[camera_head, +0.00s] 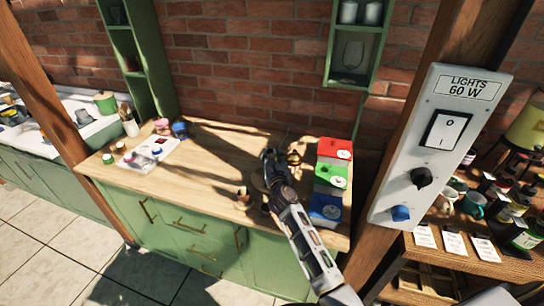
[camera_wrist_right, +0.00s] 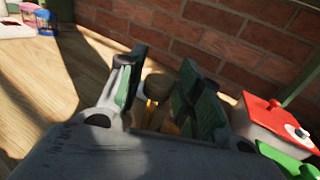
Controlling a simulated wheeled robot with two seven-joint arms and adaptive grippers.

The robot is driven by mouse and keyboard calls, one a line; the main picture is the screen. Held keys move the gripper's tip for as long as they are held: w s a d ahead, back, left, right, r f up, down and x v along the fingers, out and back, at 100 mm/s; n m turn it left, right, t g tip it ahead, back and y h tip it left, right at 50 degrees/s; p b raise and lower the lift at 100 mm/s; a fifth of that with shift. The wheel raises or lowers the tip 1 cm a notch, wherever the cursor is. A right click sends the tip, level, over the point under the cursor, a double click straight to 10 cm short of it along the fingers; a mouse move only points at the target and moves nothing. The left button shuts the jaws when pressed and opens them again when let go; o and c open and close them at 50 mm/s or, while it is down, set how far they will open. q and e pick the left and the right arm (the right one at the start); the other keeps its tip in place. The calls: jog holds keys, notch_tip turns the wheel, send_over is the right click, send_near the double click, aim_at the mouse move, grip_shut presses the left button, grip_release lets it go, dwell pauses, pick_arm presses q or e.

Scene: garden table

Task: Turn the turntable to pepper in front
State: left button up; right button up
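My right gripper (camera_head: 272,158) reaches over the wooden counter in the head view and covers most of the turntable. A pale curved edge of the turntable (camera_head: 258,181) shows just left of the gripper. A small brown item (camera_head: 243,194) stands at its front left, and another brownish item (camera_head: 295,158) shows behind the gripper at right. In the right wrist view my gripper (camera_wrist_right: 160,80) has its fingers apart. A dark brown rounded top (camera_wrist_right: 158,86) with yellowish parts below shows between them; I cannot tell whether they touch it. Which item is the pepper is unclear. My left gripper is out of view.
Red, green and blue boxes (camera_head: 334,148) stand close to the right of the gripper. A white tray (camera_head: 150,152) with small items lies at the counter's left. A wooden post with a light switch panel (camera_head: 440,145) rises at right. The counter's middle is clear.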

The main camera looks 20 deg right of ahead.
jog(key=shift+w, duration=0.4)
grip_shut()
